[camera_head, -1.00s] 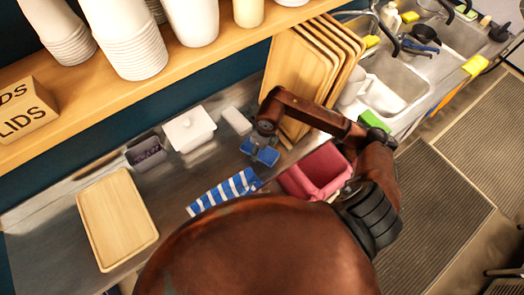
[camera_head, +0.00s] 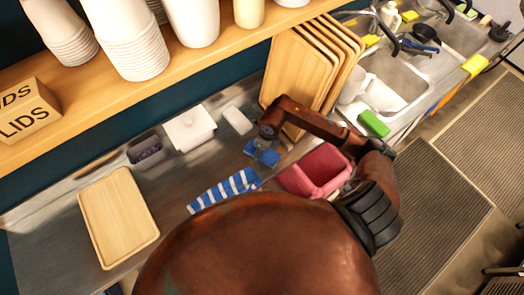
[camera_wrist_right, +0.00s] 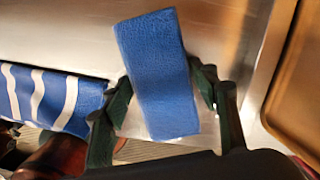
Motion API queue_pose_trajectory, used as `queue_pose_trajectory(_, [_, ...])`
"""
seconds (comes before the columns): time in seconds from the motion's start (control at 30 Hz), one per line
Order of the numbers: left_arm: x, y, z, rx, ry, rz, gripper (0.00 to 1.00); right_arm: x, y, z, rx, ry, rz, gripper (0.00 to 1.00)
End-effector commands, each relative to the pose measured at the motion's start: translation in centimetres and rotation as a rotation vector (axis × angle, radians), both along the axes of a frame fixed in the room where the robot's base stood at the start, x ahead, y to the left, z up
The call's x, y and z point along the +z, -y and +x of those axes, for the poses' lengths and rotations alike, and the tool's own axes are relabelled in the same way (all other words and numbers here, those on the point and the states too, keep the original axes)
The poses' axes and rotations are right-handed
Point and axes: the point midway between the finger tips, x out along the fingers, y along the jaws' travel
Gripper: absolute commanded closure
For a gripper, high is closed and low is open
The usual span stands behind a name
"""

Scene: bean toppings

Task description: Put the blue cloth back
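The blue cloth (camera_head: 268,157), folded into a block, is at the counter below my right gripper (camera_head: 263,145). In the right wrist view the blue cloth (camera_wrist_right: 158,75) lies between the two dark green fingers of the right gripper (camera_wrist_right: 161,72). The fingertips come up to its two long sides. I cannot tell whether they press on it or whether it is clear of the counter. A blue-and-white striped cloth (camera_head: 224,189) lies left of it; the striped cloth also shows in the right wrist view (camera_wrist_right: 50,98). My left gripper is not in view.
A pink bin (camera_head: 318,170) stands right of the cloth. Wooden trays (camera_head: 297,75) lean behind the arm. A white lidded box (camera_head: 189,129), a grey container (camera_head: 146,151) and a wooden tray (camera_head: 118,218) are to the left. A shelf with cups (camera_head: 133,40) hangs above.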

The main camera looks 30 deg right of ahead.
Motion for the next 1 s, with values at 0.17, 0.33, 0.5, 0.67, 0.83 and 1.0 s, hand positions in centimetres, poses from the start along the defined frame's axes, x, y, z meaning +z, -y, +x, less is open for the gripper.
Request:
queue_pose_trajectory(0.17, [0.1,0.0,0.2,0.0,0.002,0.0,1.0,0.1,0.0,0.0,0.0,0.001,0.0,0.33])
queue_pose_trajectory(0.33, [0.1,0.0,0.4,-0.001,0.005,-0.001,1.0,0.1,0.0,0.0,0.0,0.001,0.0,0.33])
queue_pose_trajectory(0.5, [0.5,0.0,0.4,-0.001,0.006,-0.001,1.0,0.5,0.0,0.0,0.0,0.001,0.0,0.33])
queue_pose_trajectory(0.67, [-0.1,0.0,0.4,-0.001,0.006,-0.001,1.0,2.6,0.2,-0.1,0.002,0.006,-0.002,0.33])
queue_pose_trajectory(0.83, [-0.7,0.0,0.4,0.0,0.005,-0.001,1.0,6.2,0.5,-0.6,0.002,0.006,-0.003,0.33])
queue_pose_trajectory(1.0, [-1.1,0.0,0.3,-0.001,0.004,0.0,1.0,9.5,0.7,-1.1,0.0,0.005,-0.002,0.33])
